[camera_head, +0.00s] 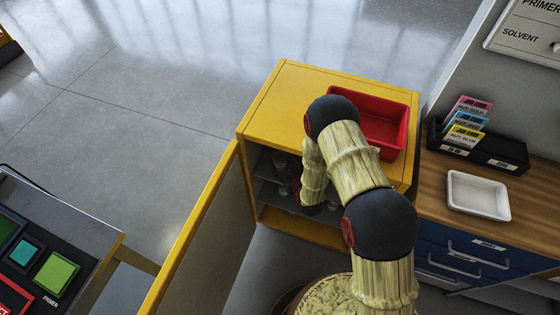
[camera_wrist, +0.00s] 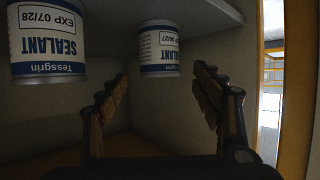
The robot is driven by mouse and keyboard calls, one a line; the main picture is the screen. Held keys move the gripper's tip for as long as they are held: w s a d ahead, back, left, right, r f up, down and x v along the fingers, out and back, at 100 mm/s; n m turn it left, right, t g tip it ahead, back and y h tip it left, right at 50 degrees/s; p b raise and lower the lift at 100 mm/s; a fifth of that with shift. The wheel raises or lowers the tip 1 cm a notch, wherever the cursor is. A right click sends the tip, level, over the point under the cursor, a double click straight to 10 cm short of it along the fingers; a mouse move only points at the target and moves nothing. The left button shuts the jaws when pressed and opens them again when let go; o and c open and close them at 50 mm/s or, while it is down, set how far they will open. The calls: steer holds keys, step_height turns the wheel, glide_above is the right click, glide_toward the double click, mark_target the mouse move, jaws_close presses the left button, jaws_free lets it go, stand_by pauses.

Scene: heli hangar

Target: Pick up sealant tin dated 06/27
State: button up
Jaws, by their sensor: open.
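In the wrist view, which looks upside down, two white and blue sealant tins stand on a cabinet shelf (camera_wrist: 205,14). The nearer-centre sealant tin (camera_wrist: 158,50) has a small label that appears to read EXP 06/27. The other sealant tin (camera_wrist: 46,42), at the left, reads EXP 07/28. My gripper (camera_wrist: 161,78) is open and empty. Its fingers point towards the 06/27 tin, which lies ahead, roughly between the fingertips in the picture. I cannot tell the exact gap. In the head view my arm reaches into the yellow cabinet (camera_head: 262,95), and my gripper is mostly hidden.
A red bin (camera_head: 392,112) sits on the cabinet top. A yellow cabinet door (camera_head: 196,225) stands open at the left. To the right, a wooden counter (camera_head: 432,187) holds a white tray (camera_head: 480,196) and a black rack (camera_head: 505,152). A cabinet edge (camera_wrist: 296,110) is close at the wrist view's right.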

mark_target(282, 159)
steer(key=b+x, duration=0.1)
steer(key=x, duration=0.3)
steer(key=shift+w+a+f, duration=0.15)
steer(key=shift+w+f, duration=0.1)
steer(key=shift+w, duration=0.05)
steer(key=shift+c, duration=0.3)
steer(key=c, duration=1.5)
steer(key=shift+o, duration=0.2)
steer(key=shift+r, duration=0.1)
